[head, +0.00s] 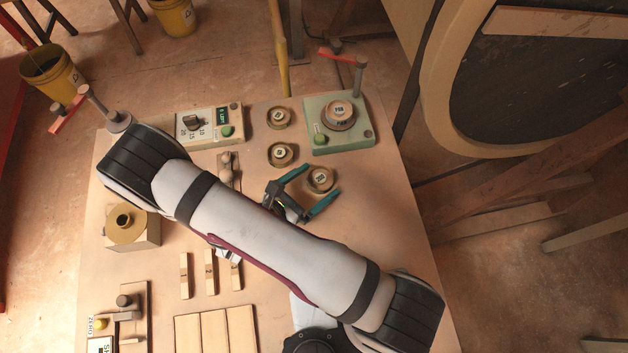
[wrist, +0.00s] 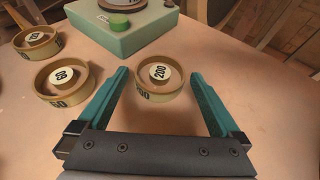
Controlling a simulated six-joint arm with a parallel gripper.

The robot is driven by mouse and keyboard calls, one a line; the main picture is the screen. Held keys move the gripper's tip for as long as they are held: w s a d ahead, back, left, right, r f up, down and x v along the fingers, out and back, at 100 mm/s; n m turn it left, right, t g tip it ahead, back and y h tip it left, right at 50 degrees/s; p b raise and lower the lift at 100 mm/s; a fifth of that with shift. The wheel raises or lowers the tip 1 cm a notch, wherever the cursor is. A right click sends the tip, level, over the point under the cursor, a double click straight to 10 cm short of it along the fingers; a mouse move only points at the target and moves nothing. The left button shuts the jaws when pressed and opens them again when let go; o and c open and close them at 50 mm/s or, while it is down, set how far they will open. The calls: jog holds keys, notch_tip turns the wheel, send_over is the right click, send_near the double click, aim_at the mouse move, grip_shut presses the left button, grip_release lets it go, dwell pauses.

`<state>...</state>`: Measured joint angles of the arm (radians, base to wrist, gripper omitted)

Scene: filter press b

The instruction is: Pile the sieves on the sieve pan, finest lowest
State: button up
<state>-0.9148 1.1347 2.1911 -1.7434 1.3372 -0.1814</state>
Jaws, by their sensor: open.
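The sieve pan (head: 338,116), a brass dish marked PAN, sits on a pale green base (head: 361,137) at the back right of the table. No sieve shows on it. Three small brass sieves stand apart on the table. The 200 sieve (wrist: 158,92) is between the tips of my open gripper (wrist: 160,75), with a gap on each side; it also shows in the head view (head: 320,180). The 60 sieve (wrist: 64,82) stands to its left. A third sieve (wrist: 36,43) stands farther back; its number is too small to read. My gripper (head: 323,180) holds nothing.
A pale control box (head: 210,126) with a knob and green button stands left of the sieves. An upright post (head: 359,76) stands behind the green base. The table right of the 200 sieve is clear.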

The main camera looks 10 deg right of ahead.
jog(key=shift+c, duration=0.2)
jog(key=c, duration=1.2)
jog(key=o, duration=1.1)
